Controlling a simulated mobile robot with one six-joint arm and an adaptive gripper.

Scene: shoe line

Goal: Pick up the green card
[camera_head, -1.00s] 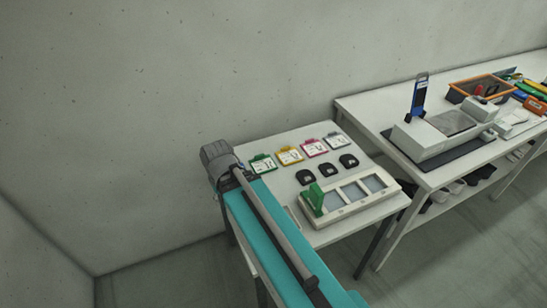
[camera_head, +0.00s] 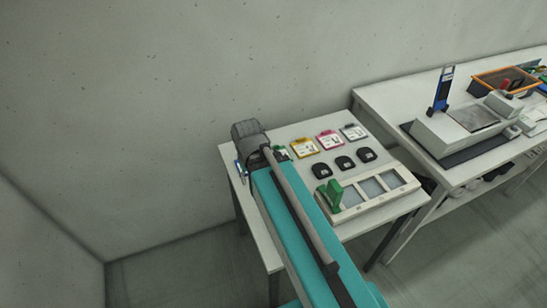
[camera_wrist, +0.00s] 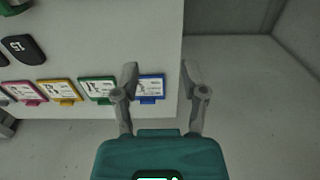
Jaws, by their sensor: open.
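The green card (camera_wrist: 97,90) lies flat on the white table, with a white printed face and a green edge. In the head view only a bit of the green card (camera_head: 281,152) shows beside my arm. My gripper (camera_wrist: 160,72) is open and empty in the wrist view. Its fingers straddle a blue card (camera_wrist: 150,87) in the picture, and the green card is just left of the left finger. I cannot tell the height above the table. In the head view my arm hides the fingers.
A yellow card (camera_head: 304,147), a pink card (camera_head: 329,140) and a white-faced card (camera_head: 353,132) continue the row. Black pieces (camera_head: 343,163) and a pale framed tray (camera_head: 373,190) with a green piece (camera_head: 334,193) are nearby. A concrete wall (camera_head: 180,90) stands behind the table.

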